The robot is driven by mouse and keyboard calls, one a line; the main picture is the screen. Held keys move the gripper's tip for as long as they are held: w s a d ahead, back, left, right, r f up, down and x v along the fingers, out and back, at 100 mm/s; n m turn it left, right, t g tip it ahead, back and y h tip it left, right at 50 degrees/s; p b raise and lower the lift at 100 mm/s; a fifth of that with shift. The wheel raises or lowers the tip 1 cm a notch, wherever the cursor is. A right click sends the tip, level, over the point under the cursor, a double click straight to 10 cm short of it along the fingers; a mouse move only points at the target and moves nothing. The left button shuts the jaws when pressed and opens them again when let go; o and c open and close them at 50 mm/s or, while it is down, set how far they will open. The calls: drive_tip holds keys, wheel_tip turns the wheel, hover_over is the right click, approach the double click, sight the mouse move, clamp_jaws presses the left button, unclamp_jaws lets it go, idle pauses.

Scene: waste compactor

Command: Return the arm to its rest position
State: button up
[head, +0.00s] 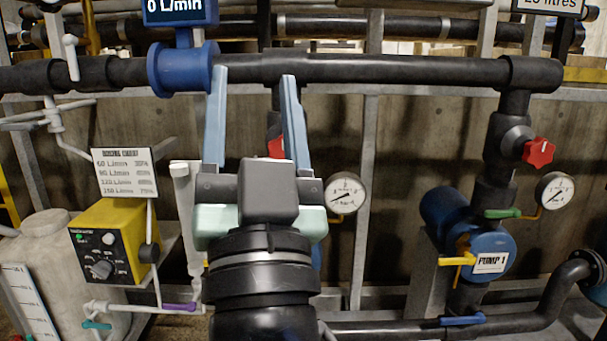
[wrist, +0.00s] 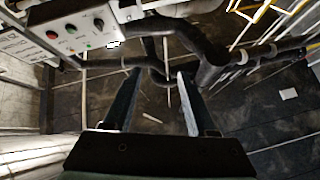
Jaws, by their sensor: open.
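My gripper (head: 253,78) is in the middle of the head view, raised in front of the pipework. Its two blue-grey fingers point up and stand well apart, with nothing between them. The fingertips overlap the thick black horizontal pipe (head: 400,69) in the picture; I cannot tell how far apart in depth they are. In the wrist view the open gripper (wrist: 158,75) also shows empty, with a dark pipe and floor beyond it. My wrist hides part of the lower middle of the pipework.
At right stand a blue pump (head: 487,250), a red knob (head: 538,152) and a gauge (head: 555,190). Another gauge (head: 345,193) is near my gripper. At left are a yellow control box (head: 108,242) and a pale tank (head: 40,245). A control panel (wrist: 75,30) shows in the wrist view.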

drive_tip(key=s+d+r+t+h, duration=0.1)
drive_tip(key=s+d+r+h, duration=0.3)
drive_tip(key=s+r, duration=0.35)
wheel_tip(320, 180, up, 37)
drive_tip(key=p, duration=3.8)
drive_tip(key=shift+w+n, duration=0.15)
drive_tip(key=shift+n, duration=0.25)
